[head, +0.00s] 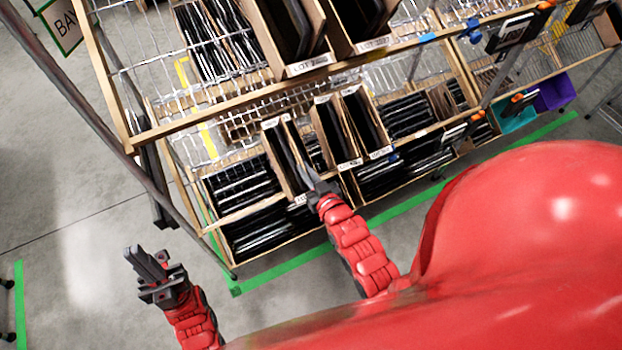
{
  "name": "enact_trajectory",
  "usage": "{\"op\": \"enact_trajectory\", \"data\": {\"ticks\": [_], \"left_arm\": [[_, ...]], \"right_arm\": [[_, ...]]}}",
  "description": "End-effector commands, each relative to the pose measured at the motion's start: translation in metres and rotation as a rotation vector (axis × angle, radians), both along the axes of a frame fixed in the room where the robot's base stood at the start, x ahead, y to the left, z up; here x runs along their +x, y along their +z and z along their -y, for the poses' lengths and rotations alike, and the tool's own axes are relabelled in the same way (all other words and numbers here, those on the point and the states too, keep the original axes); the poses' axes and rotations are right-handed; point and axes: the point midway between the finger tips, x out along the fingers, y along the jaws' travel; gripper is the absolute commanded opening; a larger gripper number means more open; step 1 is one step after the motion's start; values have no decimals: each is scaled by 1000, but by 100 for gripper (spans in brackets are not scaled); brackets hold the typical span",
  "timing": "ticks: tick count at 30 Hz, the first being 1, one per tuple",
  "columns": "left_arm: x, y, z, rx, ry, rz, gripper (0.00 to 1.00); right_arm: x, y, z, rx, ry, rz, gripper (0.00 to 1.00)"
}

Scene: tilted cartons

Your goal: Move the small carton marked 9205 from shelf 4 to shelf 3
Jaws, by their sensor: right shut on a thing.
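A narrow open brown carton (279,160) stands tilted among others on the lower visible shelf. My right gripper (314,182) is at the front edge of this carton, shut on it, and partly covers its white label. The number on that label cannot be read, so I cannot tell whether it is 9205. My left gripper (147,264) is empty over the floor at the lower left, away from the rack; its fingers look close together, but the gap is unclear. Shelf numbers are not legible.
Two similar cartons (328,135) stand just right of the held one. Dark flat items (240,185) lie left of the held carton. A metal post (100,125) borders the left.

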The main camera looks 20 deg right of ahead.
Motion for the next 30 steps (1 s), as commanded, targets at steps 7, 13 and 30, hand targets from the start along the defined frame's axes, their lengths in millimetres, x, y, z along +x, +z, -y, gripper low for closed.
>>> {"op": "enact_trajectory", "data": {"ticks": [7, 13, 30], "left_arm": [[0, -6, 0, 0, 0, 0, 0], [0, -9, 0, 0, 0, 0, 0], [0, -23, 0, 0, 0, 0, 0]], "right_arm": [[27, 4, -1, 0, 1, 12, 0], [48, 3, -3, 0, 2, 8, 0], [102, -8, -4, -1, 1, 5, 0]]}}
